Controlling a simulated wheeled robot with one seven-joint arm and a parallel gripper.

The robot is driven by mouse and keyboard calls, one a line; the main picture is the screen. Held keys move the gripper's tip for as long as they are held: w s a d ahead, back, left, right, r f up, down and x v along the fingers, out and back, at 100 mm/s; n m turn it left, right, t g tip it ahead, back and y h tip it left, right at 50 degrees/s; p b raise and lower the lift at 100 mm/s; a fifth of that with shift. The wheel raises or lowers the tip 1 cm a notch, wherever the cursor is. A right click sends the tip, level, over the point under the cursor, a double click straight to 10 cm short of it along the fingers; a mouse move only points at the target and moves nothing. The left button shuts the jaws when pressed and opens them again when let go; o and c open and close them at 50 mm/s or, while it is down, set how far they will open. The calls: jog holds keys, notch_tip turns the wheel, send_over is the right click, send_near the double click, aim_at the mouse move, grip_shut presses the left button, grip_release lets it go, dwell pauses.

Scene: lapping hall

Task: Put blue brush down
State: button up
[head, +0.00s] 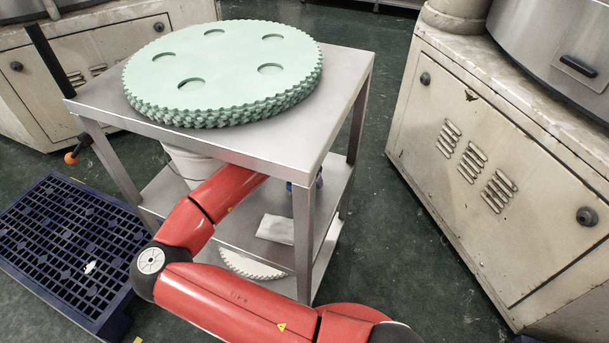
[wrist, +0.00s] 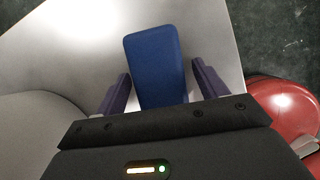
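The blue brush (wrist: 155,62) shows in the wrist view as a rounded blue block over a pale grey surface. My gripper (wrist: 162,80) has its two purple fingers on either side of the brush. A thin gap shows between the brush and the right finger; the left finger is very close to its edge. The fingers look open around it. The near end of the brush is hidden behind my gripper's body. In the head view my red arm reaches under the tabletop of the steel table (head: 335,75), and the tabletop hides most of my gripper.
Green toothed discs (head: 222,62) are stacked on the tabletop. A white bucket (head: 190,163), a pale cloth (head: 276,229) and a white toothed disc (head: 250,264) are on the lower levels. A blue pallet (head: 75,240) lies left. A beige machine (head: 490,170) stands right.

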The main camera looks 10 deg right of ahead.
jog(key=shift+r+b, duration=0.1)
jog(key=shift+b, duration=0.35)
jog(key=shift+r+b, duration=0.35)
jog(key=shift+b, duration=0.4)
jog(key=shift+s+a+r+b, duration=0.45)
jog(key=shift+r+b, duration=0.25)
jog(key=shift+b, duration=0.55)
jog(key=s+a+b, duration=0.6)
jog(key=a+b, duration=0.1)
jog(key=b, duration=0.3)
jog(key=shift+s, duration=0.35)
jog(key=shift+s+a+r+b, duration=0.2)
jog(key=shift+s+a+b, duration=0.4)
jog(key=shift+b, duration=0.4)
jog(key=shift+s+a+r, duration=0.15)
jog(key=shift+s+r, duration=0.05)
